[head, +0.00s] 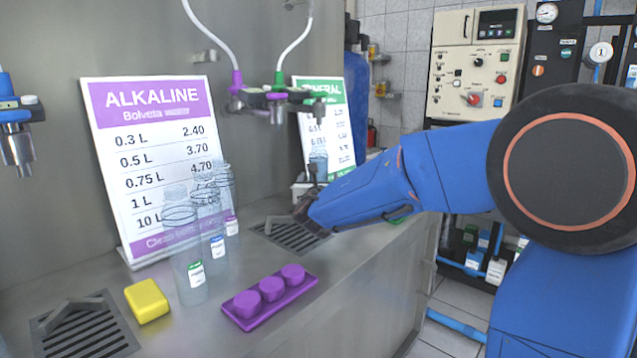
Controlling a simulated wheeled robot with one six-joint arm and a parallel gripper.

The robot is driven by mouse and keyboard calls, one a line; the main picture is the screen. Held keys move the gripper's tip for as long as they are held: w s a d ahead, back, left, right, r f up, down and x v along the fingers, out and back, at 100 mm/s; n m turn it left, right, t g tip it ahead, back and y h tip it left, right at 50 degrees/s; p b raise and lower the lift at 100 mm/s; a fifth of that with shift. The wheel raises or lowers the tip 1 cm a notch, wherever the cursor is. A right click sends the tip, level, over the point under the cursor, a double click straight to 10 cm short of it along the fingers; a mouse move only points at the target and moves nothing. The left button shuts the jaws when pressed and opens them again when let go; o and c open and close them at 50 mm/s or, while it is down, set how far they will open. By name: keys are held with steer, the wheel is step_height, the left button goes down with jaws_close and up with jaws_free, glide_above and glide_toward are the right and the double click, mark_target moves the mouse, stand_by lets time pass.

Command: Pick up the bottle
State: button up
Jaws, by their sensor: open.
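Three clear bottles stand in a row on the steel counter, in front of the purple sign. The nearest bottle (187,270) has a green-topped label, the middle bottle (213,235) a blue one and the far bottle (230,215) a purple one. A bluish bottle shape (318,160) shows in front of the green sign; I cannot tell whether it is real or printed. My gripper (303,203) is over the counter, to the right of the three bottles and apart from them. It is open, seen from the side, and its fingers are partly hidden by its body.
A yellow sponge-like block (147,300) and a purple tray (244,322) with three purple caps lie near the bottles. The purple ALKALINE sign (150,160) leans behind. Drain grates (90,335) are set in the counter. Taps (270,100) hang above. The counter's edge is at right.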

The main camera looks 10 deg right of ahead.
mark_target(319, 174)
steer(key=x, duration=0.4)
steer(key=shift+w+r, duration=0.1)
steer(key=shift+w, duration=0.1)
steer(key=shift+c, duration=0.7)
